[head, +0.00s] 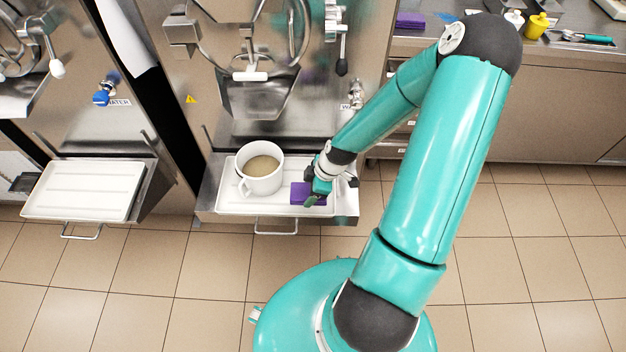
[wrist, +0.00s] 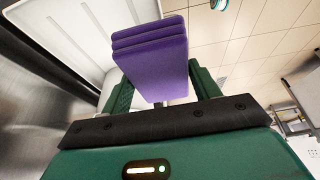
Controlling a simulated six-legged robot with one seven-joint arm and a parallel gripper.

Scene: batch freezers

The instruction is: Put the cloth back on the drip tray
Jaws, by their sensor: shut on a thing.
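The cloth (head: 300,190) is a purple folded pad at the right end of the white drip tray (head: 232,206) under the middle machine. My gripper (head: 317,192) is over that end of the tray. In the wrist view the cloth (wrist: 152,52) sits between the two green fingers of my gripper (wrist: 160,84), which are shut on it. Its folded layers show. The white tray also shows at the upper left of the wrist view (wrist: 62,28). I cannot tell whether the cloth touches the tray.
A white mug (head: 262,180) of brownish liquid stands on the tray, just left of the cloth. A steel chute (head: 258,98) hangs above. Another white tray (head: 85,190) is at the left machine. A counter (head: 420,45) at the back right holds another purple cloth (head: 410,19).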

